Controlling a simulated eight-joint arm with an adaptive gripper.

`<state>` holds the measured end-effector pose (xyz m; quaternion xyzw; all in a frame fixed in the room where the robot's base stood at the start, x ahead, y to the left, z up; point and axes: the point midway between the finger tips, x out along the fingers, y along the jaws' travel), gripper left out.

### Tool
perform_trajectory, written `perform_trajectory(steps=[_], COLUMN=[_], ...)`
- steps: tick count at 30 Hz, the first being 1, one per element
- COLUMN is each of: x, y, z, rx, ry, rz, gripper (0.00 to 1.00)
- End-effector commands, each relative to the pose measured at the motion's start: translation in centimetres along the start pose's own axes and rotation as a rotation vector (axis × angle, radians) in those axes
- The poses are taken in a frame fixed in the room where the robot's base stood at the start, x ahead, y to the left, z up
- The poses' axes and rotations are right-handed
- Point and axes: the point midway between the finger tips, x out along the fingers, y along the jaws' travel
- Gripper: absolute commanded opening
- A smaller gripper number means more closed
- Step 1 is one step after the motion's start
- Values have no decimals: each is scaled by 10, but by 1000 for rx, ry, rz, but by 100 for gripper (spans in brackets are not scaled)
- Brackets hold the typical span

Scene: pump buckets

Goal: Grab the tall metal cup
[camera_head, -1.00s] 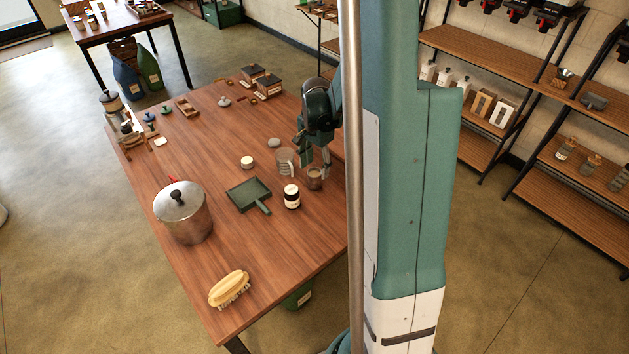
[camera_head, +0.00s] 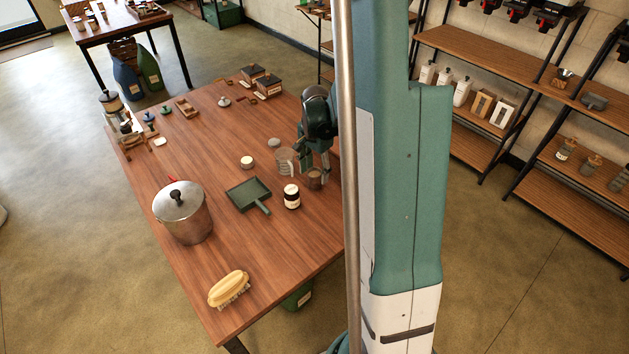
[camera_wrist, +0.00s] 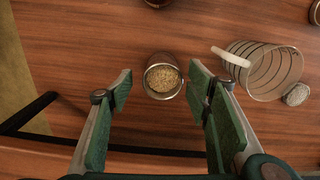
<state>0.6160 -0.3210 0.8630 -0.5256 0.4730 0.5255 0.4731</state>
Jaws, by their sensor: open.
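The metal cup (camera_head: 314,181) stands upright on the wooden table (camera_head: 262,130) near its right edge. In the wrist view the cup (camera_wrist: 163,77) is seen from above, with tan grainy contents inside its rim. My gripper (camera_head: 315,171) is directly over the cup, fingers pointing down. In the wrist view my gripper (camera_wrist: 159,88) is open, one green finger pad on each side of the cup, with gaps showing between pads and cup. I cannot tell how far down the cup the fingertips reach.
A clear glass jug (camera_wrist: 265,70) stands close beside the cup, its handle toward my right finger. A dark jar with a white lid (camera_head: 292,196), a green dustpan (camera_head: 247,194), a pot (camera_head: 183,212) and a brush (camera_head: 229,289) are on the table. A grey stone (camera_wrist: 296,95) lies by the jug.

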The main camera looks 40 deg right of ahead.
Motion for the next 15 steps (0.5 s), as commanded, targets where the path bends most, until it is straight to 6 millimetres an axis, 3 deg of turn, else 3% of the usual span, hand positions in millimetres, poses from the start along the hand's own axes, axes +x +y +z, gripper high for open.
perform_trajectory(steps=[15], x=[46], y=[-4], z=[1], rx=[0], ry=[0], rz=[0], gripper=[49])
